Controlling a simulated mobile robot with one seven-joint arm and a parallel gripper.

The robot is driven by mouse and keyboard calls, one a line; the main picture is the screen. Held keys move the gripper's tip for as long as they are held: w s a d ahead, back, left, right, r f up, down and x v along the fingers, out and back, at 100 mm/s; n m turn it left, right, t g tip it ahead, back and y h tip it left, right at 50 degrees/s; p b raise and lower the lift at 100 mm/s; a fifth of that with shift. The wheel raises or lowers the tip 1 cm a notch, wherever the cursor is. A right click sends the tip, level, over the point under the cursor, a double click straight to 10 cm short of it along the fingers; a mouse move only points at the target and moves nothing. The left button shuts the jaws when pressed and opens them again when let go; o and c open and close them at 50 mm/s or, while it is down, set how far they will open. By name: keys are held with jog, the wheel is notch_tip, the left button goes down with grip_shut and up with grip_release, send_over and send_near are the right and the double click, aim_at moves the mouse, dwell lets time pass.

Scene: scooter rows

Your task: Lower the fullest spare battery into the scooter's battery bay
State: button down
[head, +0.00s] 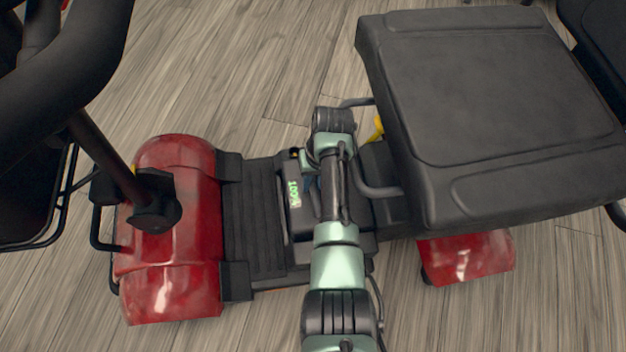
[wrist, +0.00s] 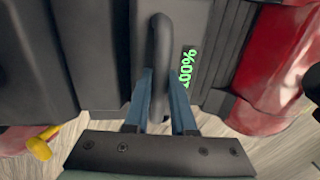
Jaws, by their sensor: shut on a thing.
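A dark grey battery (head: 296,218) with a green 100% readout sits at the rear of the scooter's black footboard, in front of the seat. It also shows in the wrist view (wrist: 196,25), with its dark handle (wrist: 160,50) standing up. My gripper (wrist: 162,88) has its blue fingers closed on either side of that handle. In the head view my arm covers most of the gripper and part of the battery. The battery bay's opening is hidden beneath the battery and arm, so I cannot tell how deep the battery sits.
The black seat (head: 490,85) overhangs close on the right. The red front cowl (head: 172,255) and steering column (head: 105,160) stand left of the ribbed footboard (head: 253,215). A yellow lever (wrist: 42,147) is beside the seat base. Wooden floor lies open around the scooter.

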jog(key=shift+a+f, duration=0.15)
jog(key=shift+f, duration=0.15)
dwell(0.4)
jog(key=c, duration=0.7)
grip_release()
jog(key=shift+s+f, duration=0.1)
jog(key=shift+s, duration=0.1)
notch_tip(320, 180, up, 10)
jog(key=p, duration=0.6)
jog(key=shift+w+p, duration=0.15)
jog(key=shift+p, duration=0.15)
